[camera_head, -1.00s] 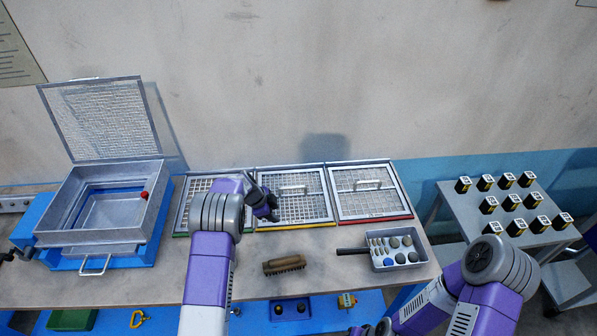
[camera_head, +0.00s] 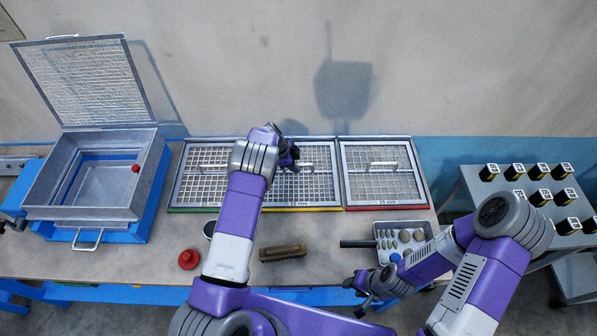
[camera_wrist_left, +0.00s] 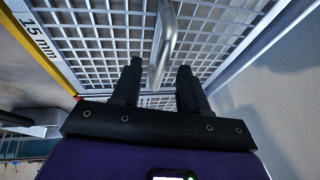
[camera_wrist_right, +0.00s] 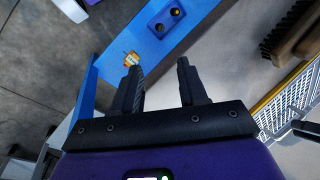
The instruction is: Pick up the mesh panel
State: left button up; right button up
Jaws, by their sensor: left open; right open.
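Three framed mesh panels lie in a row at the back of the bench: one with a green front strip (camera_head: 201,184), one with a yellow strip (camera_head: 318,185), one with a red strip (camera_head: 402,187). Each visible handle is a metal bar. My left gripper (camera_head: 290,156) is open over the yellow-strip panel and hides part of it. In the left wrist view, that panel's "15 mm" label (camera_wrist_left: 38,38) shows, and its handle (camera_wrist_left: 165,45) appears between the open fingers (camera_wrist_left: 160,77). My right gripper (camera_head: 361,291) is open and empty near the bench's front edge; its fingers (camera_wrist_right: 160,75) show nothing between them.
A sieve box (camera_head: 42,190) with a raised mesh lid stands at left. A brush (camera_head: 283,253), a red knob-like piece (camera_head: 189,259) and a tray of stones (camera_head: 404,229) lie in front of the panels. A side table (camera_head: 467,184) holds several small black-and-yellow blocks.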

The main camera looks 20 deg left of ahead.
pick_arm(q)
jog(key=shift+x, duration=0.8)
jog(key=shift+r, duration=0.1)
grip_shut()
jog(key=shift+w+r, duration=0.1)
dwell(0.6)
